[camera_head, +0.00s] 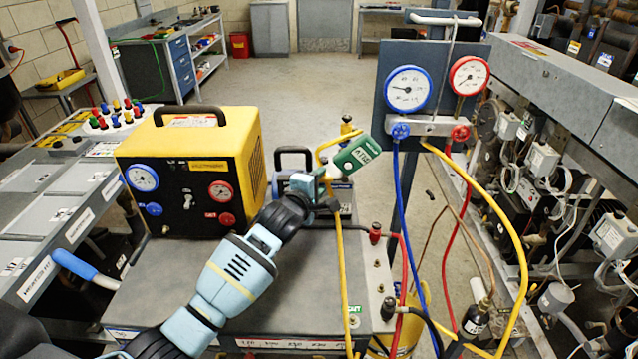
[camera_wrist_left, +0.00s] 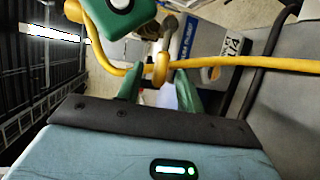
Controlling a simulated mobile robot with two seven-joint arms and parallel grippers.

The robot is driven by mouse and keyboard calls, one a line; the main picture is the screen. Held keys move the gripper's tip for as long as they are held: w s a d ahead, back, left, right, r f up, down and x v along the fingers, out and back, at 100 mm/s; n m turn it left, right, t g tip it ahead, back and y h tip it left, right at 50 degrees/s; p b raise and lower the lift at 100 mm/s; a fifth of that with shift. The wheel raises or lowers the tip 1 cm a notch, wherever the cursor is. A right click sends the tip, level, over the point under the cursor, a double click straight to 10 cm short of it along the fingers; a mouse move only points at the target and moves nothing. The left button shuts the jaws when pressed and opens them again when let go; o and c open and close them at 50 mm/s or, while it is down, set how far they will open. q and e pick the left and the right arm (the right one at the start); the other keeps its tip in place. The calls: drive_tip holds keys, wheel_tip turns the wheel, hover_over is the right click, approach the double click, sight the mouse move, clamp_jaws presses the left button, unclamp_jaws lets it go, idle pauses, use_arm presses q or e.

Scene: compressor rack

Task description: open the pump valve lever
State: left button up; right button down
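My left gripper (camera_head: 328,180) is in front of the pump, among the yellow hose and the fittings. In the left wrist view its green fingers (camera_wrist_left: 159,84) stand apart, with a yellow collar (camera_wrist_left: 160,68) showing between or just beyond their tips. Contact cannot be told. The pump (camera_head: 293,157), with a black handle, stands behind the gripper and is partly hidden. A green labelled block (camera_head: 357,155) sits beside the fingertips; a green body also shows in the left wrist view (camera_wrist_left: 112,22). I cannot clearly make out the valve lever. My right gripper is not in view.
A yellow machine (camera_head: 190,170) with gauges stands on the grey cart top (camera_head: 270,300). A gauge panel (camera_head: 432,78) with blue, red and yellow hoses stands to the right. The compressor rack (camera_head: 560,90) fills the right side. Open floor (camera_head: 310,95) lies behind.

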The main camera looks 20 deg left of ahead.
use_arm(q)
clamp_jaws()
drive_tip(key=shift+d, duration=0.1)
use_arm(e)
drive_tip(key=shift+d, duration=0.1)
use_arm(q)
drive_tip(key=shift+f+n+t+h+b, duration=0.3)
drive_tip(key=shift+f+n+t+b, duration=0.4)
drive_tip(key=shift+n, duration=0.5)
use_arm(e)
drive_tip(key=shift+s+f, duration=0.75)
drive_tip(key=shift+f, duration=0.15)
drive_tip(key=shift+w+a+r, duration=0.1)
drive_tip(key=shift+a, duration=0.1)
